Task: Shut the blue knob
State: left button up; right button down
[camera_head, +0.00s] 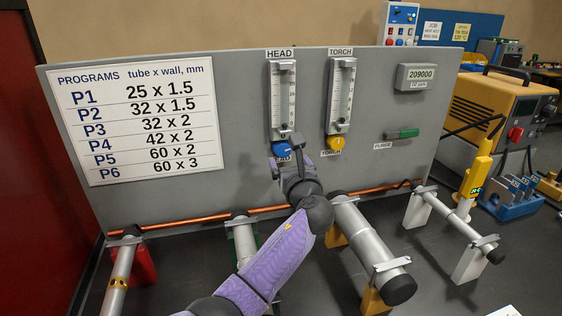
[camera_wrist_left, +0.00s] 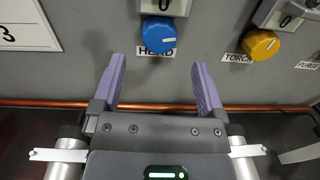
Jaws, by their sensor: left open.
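The blue knob (camera_wrist_left: 158,33) sits on the grey panel under the HEAD flow tube, above a HEAD label. Its white mark points to the right in the left wrist view. In the head view the blue knob (camera_head: 281,149) is partly covered by my left gripper (camera_head: 286,164). In the left wrist view my left gripper (camera_wrist_left: 158,62) is open and empty, its two purple fingers apart. The knob lies beyond the fingertips, roughly centred between them, and the fingers do not appear to touch it. My right gripper is in neither view.
A yellow knob (camera_head: 336,143) sits right of the blue one under the TORCH tube (camera_head: 341,95). A green purge handle (camera_head: 402,134) is farther right. A copper tube (camera_head: 188,222) runs along the panel's foot, above several metal pipes. A yellow power unit (camera_head: 494,112) stands at right.

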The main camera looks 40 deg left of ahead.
aim_at(283, 151)
pick_arm(q)
jog(key=b+x, duration=0.1)
jog(key=x, duration=0.3)
jog(key=shift+w+a+f+b, duration=0.15)
jog(key=shift+a+f+b, duration=0.05)
jog(key=shift+b, duration=0.1)
jog(key=shift+w+a+r, duration=0.15)
jog(key=shift+c, duration=0.3)
